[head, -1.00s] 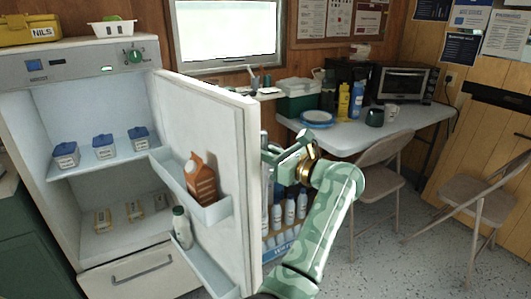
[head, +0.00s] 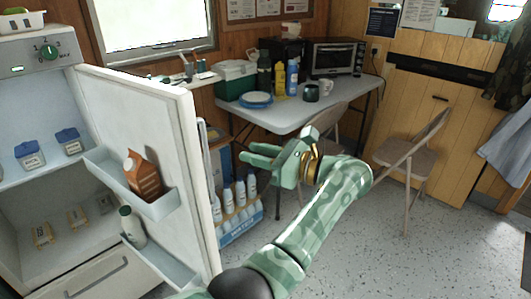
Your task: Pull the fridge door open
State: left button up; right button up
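The white fridge door (head: 150,110) stands wide open, swung out to the right of the fridge body (head: 45,105), and the shelves inside show. A pale upright handle (head: 204,150) shows past the door's free edge. My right gripper is not in view.
A table (head: 290,112) with a toaster oven (head: 335,58) is at the back. A folding chair (head: 412,160) stands right. Speckled floor (head: 400,260) is clear at front right.

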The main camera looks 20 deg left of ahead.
pick_arm(q)
jog(key=shift+s+d, duration=0.1)
jog(key=shift+d, duration=1.05)
